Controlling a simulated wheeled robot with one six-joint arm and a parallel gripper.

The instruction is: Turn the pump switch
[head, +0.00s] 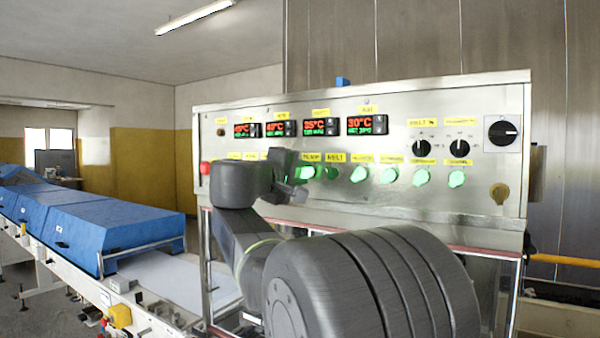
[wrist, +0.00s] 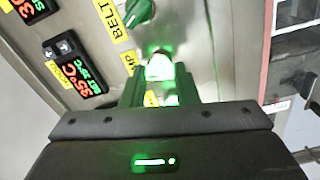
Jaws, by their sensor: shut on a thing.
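The pump switch (wrist: 160,68) is a green knob glowing brightly in the wrist view, beside a yellow label partly covered by a finger. My gripper (wrist: 158,92) has its two dark fingers on either side of this knob and is shut on it. In the head view my gripper (head: 287,178) reaches the left part of the steel control panel (head: 240,170) and hides part of the switch row. The knob's exact angle is hard to tell because of the glow and the fingers.
A dull green knob (wrist: 140,12) labelled BELT sits close beside the pump switch. Several lit green knobs (head: 389,175) continue to the right. Black rotary switches (head: 422,147) and red temperature displays (head: 367,124) sit above. A conveyor with blue covers (head: 120,215) runs at left.

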